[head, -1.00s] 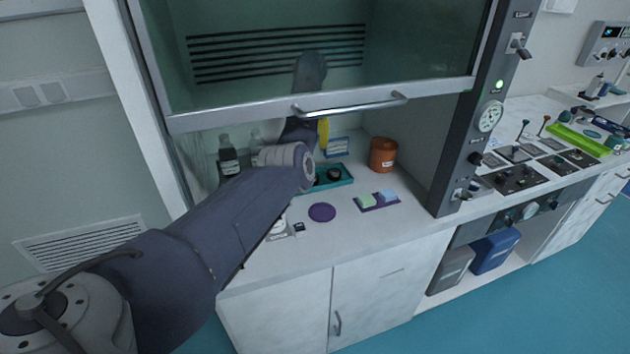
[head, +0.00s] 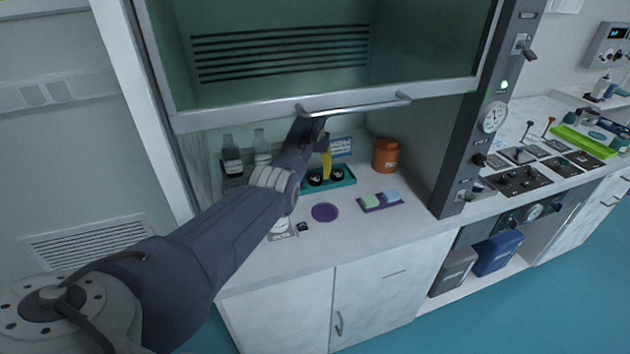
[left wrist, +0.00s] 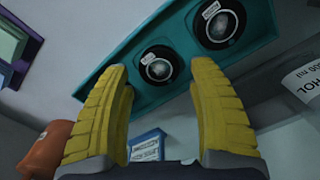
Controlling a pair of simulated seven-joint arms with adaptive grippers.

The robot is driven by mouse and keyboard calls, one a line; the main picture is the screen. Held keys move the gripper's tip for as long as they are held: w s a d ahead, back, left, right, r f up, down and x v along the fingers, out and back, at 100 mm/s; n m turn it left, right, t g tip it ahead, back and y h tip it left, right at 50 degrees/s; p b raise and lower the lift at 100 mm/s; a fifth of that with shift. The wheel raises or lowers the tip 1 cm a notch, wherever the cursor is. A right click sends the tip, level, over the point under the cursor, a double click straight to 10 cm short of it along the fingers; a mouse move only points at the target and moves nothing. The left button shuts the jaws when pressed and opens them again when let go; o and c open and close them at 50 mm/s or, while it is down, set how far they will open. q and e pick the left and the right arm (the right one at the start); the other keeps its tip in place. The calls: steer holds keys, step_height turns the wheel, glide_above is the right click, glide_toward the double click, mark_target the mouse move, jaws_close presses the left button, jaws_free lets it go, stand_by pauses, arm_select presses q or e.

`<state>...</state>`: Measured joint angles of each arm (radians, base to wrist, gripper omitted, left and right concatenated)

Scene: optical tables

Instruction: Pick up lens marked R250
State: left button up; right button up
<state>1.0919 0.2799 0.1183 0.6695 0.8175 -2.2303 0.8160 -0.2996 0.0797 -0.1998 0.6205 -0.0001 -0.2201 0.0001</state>
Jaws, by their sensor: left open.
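A teal tray (head: 349,180) stands inside the fume hood and holds two round black-rimmed lenses. The left lens (head: 315,180) and the right lens (head: 338,174) lie side by side. In the left wrist view, one lens (left wrist: 159,66) appears between my fingertips and the other (left wrist: 217,25) lies up and to the right. Each has a small white label that is too small to read, so I cannot tell which is R250. My left gripper (left wrist: 157,70), with yellow fingers, is open and empty above the tray. My right gripper is out of view.
An orange jar (head: 386,155) stands right of the tray. A purple disc (head: 325,212) and a purple tray (head: 382,204) with green and blue blocks lie in front. Bottles (head: 232,160) stand at left. The raised sash handle (head: 355,106) crosses above my arm.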

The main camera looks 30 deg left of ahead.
mark_target(315, 178)
arm_select(q)
steer(key=shift+f, duration=1.7)
steer(key=shift+c, duration=0.3)
steer(key=c, duration=1)
